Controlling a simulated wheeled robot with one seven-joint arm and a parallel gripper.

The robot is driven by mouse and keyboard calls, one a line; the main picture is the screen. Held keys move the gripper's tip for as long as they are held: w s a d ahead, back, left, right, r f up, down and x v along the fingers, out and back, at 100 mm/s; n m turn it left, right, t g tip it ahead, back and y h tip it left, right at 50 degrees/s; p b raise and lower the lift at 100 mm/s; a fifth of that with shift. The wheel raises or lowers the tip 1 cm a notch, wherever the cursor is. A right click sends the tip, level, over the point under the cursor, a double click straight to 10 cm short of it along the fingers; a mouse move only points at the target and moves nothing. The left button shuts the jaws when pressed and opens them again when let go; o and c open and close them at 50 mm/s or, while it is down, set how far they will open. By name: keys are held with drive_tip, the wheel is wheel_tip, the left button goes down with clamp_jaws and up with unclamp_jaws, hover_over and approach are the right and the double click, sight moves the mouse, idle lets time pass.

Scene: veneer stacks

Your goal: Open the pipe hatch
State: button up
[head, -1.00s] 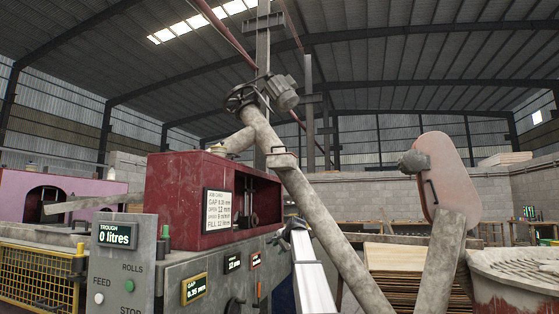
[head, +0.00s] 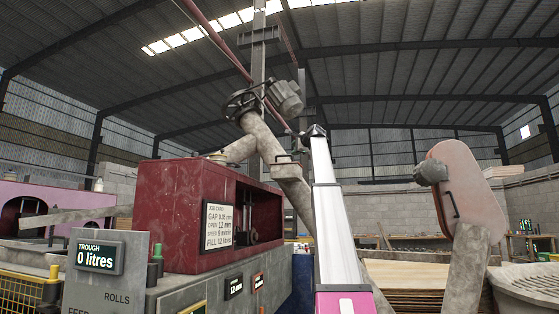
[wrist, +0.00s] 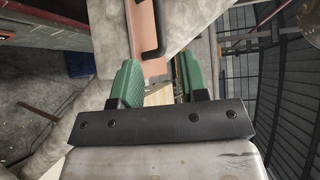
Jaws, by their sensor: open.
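The pipe hatch (wrist: 143,35) shows in the wrist view as a copper-pink plate on a thick grey pipe (wrist: 90,85). Its black bar handle (wrist: 157,40) appears between and beyond the green fingertips of my gripper (wrist: 161,70). My gripper is open with nothing between its fingers, and I cannot tell how far the handle is from the tips.
A handwheel and motor (head: 286,98) sit on the pipe above. The red machine box (head: 180,215) is at left, with a job card (head: 217,225). A pink rounded panel with a handle (head: 462,180) stands at right. Stacked veneer sheets (head: 410,275) lie behind my arm.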

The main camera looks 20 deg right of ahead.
sight(285, 156)
drive_tip(key=x, duration=1.1)
drive_tip(key=shift+s, duration=0.1)
clamp_jaws()
